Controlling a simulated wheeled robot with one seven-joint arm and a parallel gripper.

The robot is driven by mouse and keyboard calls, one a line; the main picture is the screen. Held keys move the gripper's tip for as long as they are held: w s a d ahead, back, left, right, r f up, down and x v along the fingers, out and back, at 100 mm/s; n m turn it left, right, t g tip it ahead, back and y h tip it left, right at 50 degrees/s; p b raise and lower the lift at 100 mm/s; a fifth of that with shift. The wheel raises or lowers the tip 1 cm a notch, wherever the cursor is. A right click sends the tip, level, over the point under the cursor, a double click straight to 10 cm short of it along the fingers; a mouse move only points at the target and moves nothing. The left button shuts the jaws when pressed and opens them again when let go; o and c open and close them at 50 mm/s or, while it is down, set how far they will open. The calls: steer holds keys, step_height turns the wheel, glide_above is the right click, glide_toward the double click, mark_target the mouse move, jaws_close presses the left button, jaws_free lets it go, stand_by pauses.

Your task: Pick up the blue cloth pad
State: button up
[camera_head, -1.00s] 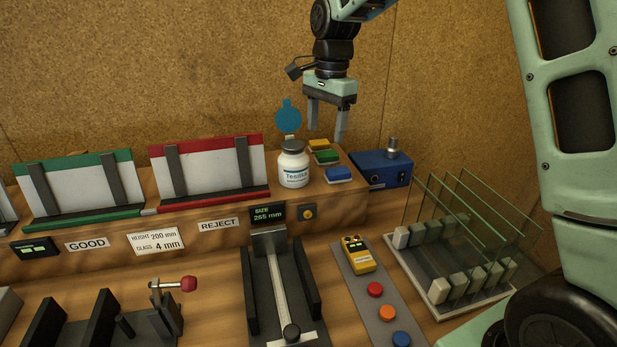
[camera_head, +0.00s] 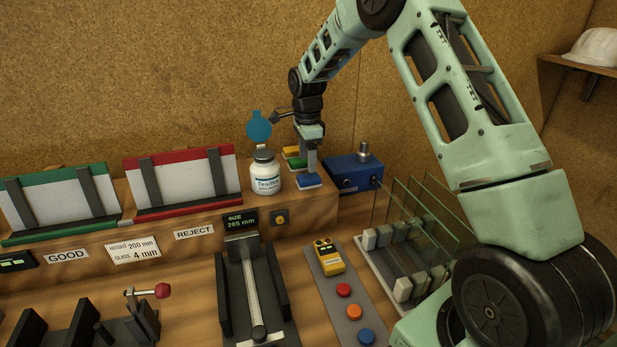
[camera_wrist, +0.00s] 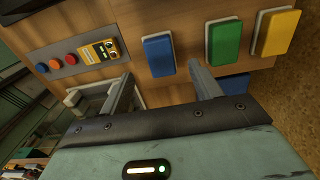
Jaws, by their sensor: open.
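The blue cloth pad (camera_head: 309,180) lies flat on the raised wooden shelf, at the front of a short row of pads beside the white bottle. In the wrist view the blue pad (camera_wrist: 158,56) is a rounded rectangle beyond my fingertips, left of the green pad. My gripper (camera_head: 306,165) is over the row of pads and partly hides them in the head view. In the wrist view my gripper (camera_wrist: 163,85) has its two fingers spread apart with nothing between them. The pad looks apart from the fingers, but the exact height gap is hard to tell.
A green pad (camera_wrist: 223,44) and a yellow pad (camera_wrist: 275,33) lie alongside. A white bottle (camera_head: 265,174) stands just left, a blue box (camera_head: 355,172) just right. A rack of upright glass panes (camera_head: 419,220) is at the lower right.

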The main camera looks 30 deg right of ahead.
mark_target(309, 176)
steer(key=shift+d+f+p, duration=0.2)
steer(key=shift+f+p, duration=1.35)
steer(key=shift+f, duration=1.5)
steer(key=shift+c, duration=0.3)
steer(key=c, duration=0.9)
